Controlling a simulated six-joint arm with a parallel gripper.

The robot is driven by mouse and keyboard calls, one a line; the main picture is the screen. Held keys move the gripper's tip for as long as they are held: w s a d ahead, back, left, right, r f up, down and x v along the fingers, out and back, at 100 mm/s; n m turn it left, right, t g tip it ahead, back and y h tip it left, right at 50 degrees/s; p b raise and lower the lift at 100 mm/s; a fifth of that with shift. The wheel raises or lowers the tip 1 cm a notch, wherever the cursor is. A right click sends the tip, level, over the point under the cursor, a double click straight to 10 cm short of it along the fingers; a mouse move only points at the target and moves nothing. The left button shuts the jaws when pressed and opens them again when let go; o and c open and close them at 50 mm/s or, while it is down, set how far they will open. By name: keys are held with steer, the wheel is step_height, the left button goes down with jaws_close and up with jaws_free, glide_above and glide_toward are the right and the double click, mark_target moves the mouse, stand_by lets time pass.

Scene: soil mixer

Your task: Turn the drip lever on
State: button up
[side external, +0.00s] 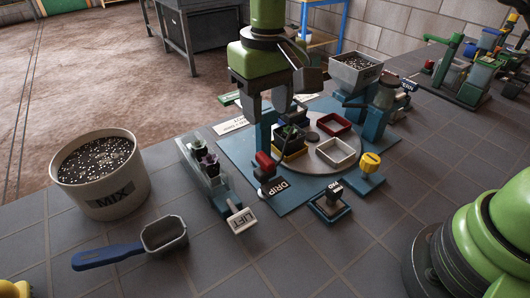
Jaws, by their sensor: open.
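The drip lever has a red handle (266,160) on a blue post at the front left of the blue base plate (238,160). I cannot tell the lever's setting from this view. My gripper (268,108) points down above and slightly behind the red handle, apart from it. Its jaws are open, with nothing seen between them. The gripper and a blue post hide part of the area behind.
A round turntable (320,139) carries red and white square frames and a dark pot. A MIX bucket (100,175), a blue-handled scoop (115,256), a LIFT lever (241,219) and a yellow knob (370,162) stand around. A soil hopper (355,73) is behind.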

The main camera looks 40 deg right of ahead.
mark_target(265, 157)
step_height(265, 157, down, 10)
steer(key=shift+a+f, duration=0.1)
steer(key=shift+f, duration=0.15)
steer(key=shift+c, duration=0.4)
jaws_close()
